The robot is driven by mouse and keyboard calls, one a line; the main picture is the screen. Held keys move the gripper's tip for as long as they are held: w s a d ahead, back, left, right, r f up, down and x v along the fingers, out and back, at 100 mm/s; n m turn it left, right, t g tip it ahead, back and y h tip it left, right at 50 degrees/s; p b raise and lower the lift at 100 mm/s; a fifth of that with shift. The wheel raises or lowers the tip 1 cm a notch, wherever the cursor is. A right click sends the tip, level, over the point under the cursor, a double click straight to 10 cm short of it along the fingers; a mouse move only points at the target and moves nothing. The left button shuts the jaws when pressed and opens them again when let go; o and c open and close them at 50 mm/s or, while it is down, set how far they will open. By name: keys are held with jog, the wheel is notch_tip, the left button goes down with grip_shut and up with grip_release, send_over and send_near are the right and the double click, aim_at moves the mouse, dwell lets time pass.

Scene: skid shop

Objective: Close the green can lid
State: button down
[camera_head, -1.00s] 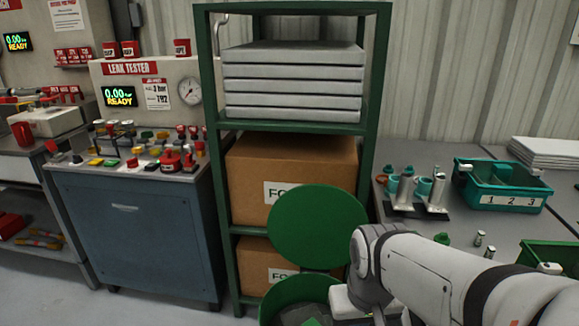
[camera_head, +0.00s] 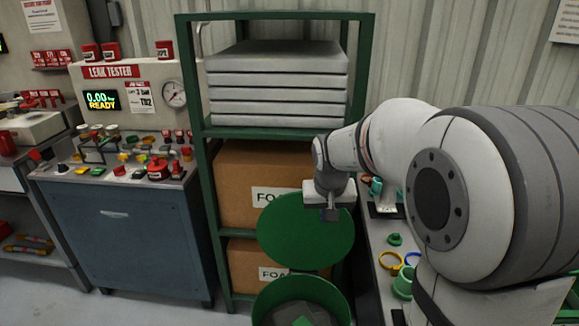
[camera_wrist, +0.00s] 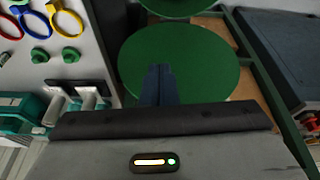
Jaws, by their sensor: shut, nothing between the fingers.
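The green can (camera_head: 300,292) stands on the floor at the bottom of the head view, in front of the green rack. Its round green lid (camera_head: 290,235) stands raised and open behind the can's mouth. Dark grey pieces lie inside the can. My gripper (camera_head: 331,214) is shut and empty, in front of the upper right part of the lid in the head view. In the wrist view the lid (camera_wrist: 205,62) lies beyond the shut fingers (camera_wrist: 158,70), which overlap its left part. I cannot tell whether they touch. The can's rim (camera_wrist: 185,8) shows at the top edge there.
A green rack (camera_head: 197,130) with cardboard boxes (camera_head: 240,185) and stacked grey slabs (camera_head: 280,85) stands behind the can. A blue cabinet (camera_head: 125,240) is on the left. A grey bench (camera_head: 372,255) with green caps and coloured rings is close on the right.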

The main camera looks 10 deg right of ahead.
jog(key=w+a+r+t+p, duration=0.15)
jog(key=w+p, duration=0.45)
jog(key=w, duration=1.4)
notch_tip(320, 180, down, 9)
jog(key=w+m, duration=0.1)
jog(key=shift+d+p, duration=0.3)
jog(key=shift+r+t, duration=0.1)
jog(key=shift+t, duration=0.15)
jog(key=shift+b, duration=0.3)
